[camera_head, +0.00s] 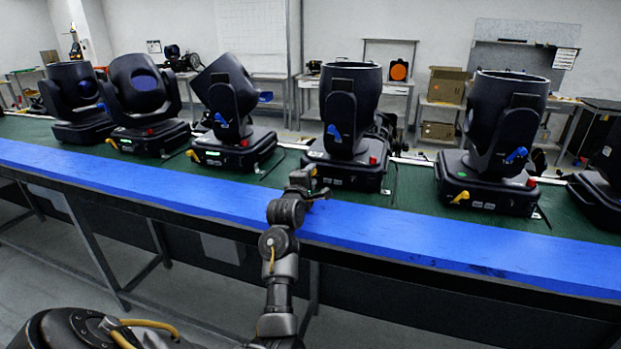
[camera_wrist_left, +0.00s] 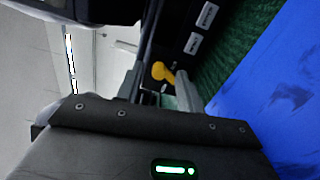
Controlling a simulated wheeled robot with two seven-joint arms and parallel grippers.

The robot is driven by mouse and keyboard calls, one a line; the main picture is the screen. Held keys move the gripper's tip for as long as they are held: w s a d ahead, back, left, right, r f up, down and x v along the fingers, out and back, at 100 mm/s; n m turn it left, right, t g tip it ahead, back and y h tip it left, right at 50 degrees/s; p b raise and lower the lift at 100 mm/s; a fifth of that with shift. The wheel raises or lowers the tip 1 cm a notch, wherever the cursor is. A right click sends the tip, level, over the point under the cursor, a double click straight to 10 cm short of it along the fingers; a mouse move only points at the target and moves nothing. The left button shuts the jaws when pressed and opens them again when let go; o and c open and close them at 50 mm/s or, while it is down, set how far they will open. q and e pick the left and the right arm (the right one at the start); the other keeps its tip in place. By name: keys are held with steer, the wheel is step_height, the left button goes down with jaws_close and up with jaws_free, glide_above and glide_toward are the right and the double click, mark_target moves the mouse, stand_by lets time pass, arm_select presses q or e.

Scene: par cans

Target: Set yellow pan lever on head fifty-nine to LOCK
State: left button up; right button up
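A black moving head (camera_head: 345,115) stands upright on its base on the green bench top, in front of my left gripper (camera_head: 308,187). Its number is not legible. Its yellow pan lever is hidden behind the gripper in the head view. The left wrist view shows a yellow lever (camera_wrist_left: 160,71) at the black base, beyond the gripper. My left gripper (camera_wrist_left: 160,91) looks open there, its two fingers apart with the lever between or just past them; I cannot tell if they touch it. My right gripper is not in view.
Similar heads stand along the bench on both sides, with yellow levers on the left neighbour (camera_head: 192,155) and right neighbour (camera_head: 460,197). The middle head's blue lever (camera_head: 334,132) is on its yoke. A blue strip (camera_head: 420,240) along the bench's front edge is clear.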

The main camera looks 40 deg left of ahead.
arm_select(q)
steer(key=shift+s+d, duration=0.15)
steer(key=shift+s, duration=0.3)
steer(key=b+v, duration=0.1)
steer(key=v, duration=0.9)
steer(key=shift+w, duration=0.1)
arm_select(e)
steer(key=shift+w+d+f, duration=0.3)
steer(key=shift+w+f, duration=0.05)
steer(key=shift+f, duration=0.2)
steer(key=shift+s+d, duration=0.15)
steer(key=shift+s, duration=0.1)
